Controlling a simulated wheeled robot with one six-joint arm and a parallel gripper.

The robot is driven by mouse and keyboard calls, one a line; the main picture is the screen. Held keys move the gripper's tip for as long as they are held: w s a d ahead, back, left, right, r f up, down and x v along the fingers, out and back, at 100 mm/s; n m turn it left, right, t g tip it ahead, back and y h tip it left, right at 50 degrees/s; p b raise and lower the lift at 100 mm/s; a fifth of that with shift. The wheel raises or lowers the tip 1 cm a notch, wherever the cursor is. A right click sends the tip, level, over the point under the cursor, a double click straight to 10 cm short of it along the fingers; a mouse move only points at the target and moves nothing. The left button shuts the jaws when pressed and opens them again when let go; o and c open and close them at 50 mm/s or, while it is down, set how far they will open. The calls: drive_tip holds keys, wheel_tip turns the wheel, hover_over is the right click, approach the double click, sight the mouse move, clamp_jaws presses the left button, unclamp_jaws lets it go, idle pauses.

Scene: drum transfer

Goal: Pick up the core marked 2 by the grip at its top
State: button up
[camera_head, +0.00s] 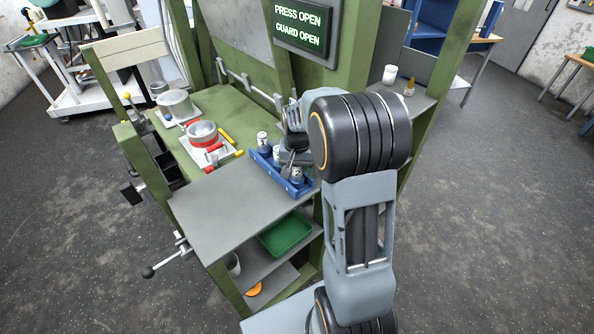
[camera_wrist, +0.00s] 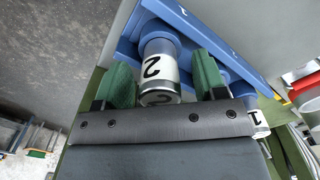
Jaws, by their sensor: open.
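The core marked 2 (camera_wrist: 158,68) is a white-labelled cylinder with a blue-grey lower part and a grey top edge. It stands in the blue rack (camera_wrist: 192,28). My gripper (camera_wrist: 163,80) is open in the wrist view, with one green finger pad on each side of the core and a visible gap. In the head view my gripper (camera_head: 291,155) is over the blue rack (camera_head: 270,172), partly hidden by my arm.
A core marked 1 (camera_wrist: 257,121) stands beside it in the rack. In the head view a red-banded pot (camera_head: 203,135) sits on a white plate to the left. The grey shelf in front (camera_head: 225,205) is clear. Green press posts stand close around the rack.

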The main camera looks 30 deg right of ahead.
drive_tip(key=shift+f, duration=0.75)
drive_tip(key=c, duration=1.1)
drive_tip(key=shift+r, duration=0.15)
